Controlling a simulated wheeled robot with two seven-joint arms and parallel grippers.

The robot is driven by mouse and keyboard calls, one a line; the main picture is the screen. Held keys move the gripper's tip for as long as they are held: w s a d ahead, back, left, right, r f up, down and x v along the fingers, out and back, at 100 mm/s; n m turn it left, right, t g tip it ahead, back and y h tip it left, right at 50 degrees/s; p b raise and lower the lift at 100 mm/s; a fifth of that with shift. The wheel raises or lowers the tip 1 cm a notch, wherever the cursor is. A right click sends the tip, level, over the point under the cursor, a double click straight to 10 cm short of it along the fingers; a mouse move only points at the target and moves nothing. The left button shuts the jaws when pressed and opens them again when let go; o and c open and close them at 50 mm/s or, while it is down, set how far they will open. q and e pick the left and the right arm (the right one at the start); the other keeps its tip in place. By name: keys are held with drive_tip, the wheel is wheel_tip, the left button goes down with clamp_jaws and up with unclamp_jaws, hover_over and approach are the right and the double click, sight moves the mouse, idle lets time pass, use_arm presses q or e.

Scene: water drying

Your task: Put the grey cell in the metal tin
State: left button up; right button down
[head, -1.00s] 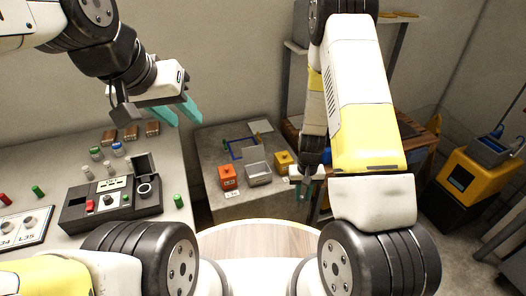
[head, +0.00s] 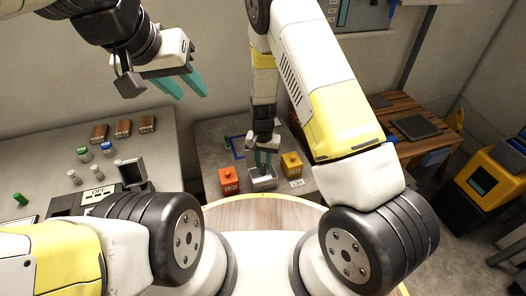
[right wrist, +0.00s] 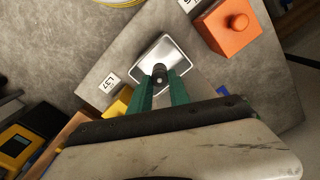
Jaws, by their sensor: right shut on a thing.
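The metal tin (head: 263,184) is a small open silver box on the low grey table, between an orange box and a yellow box. It also shows in the right wrist view (right wrist: 181,57). My right gripper (head: 263,166) points down over the tin and is shut on the grey cell (right wrist: 159,73). In the right wrist view the cell's dark round end shows between the teal fingertips, in front of the tin's inside. I cannot tell its height above the tin's floor. My left gripper (head: 194,94) is raised at the upper left, its teal fingers apart and empty.
An orange box (head: 229,180) stands left of the tin and a yellow box (head: 292,165) right of it. The left bench holds several loose cells, brown blocks (head: 124,128) and a black device with a raised lid (head: 131,173). A wooden table (head: 425,125) stands at the right.

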sight(263, 171)
drive_tip(key=shift+f, duration=2.65)
drive_tip(key=c, duration=1.2)
unclamp_jaws()
drive_tip(key=shift+f, duration=0.1)
drive_tip(key=shift+c, duration=0.2)
